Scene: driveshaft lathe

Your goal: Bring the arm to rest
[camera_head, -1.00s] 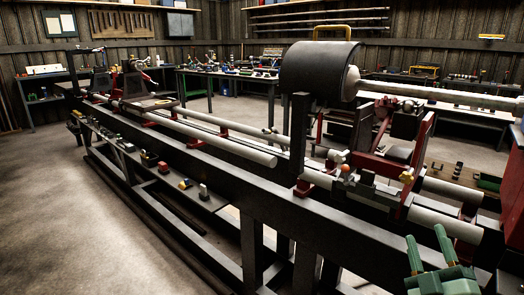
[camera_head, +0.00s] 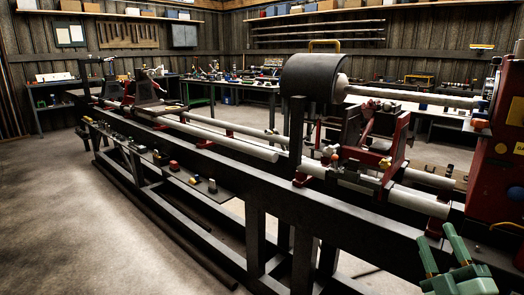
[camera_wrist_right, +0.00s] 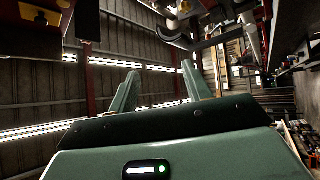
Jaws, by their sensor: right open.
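My right gripper (camera_head: 443,252) is at the lower right of the head view, in front of the lathe's right end. Its two green fingers stand up, spread apart, with nothing between them. In the right wrist view the same open fingers (camera_wrist_right: 158,92) show with a dark wall and bright strips beyond. The lathe (camera_head: 290,205) runs from the left back to the right front, with a long pale shaft (camera_head: 410,97) mounted above its bed at the right. My left gripper is not in view.
A red headstock cabinet (camera_head: 494,165) stands close to the right of my gripper. A lower shelf (camera_head: 205,190) of the lathe carries small coloured items. Benches with tools (camera_head: 230,83) line the walls. The concrete floor (camera_head: 70,220) at the left is clear.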

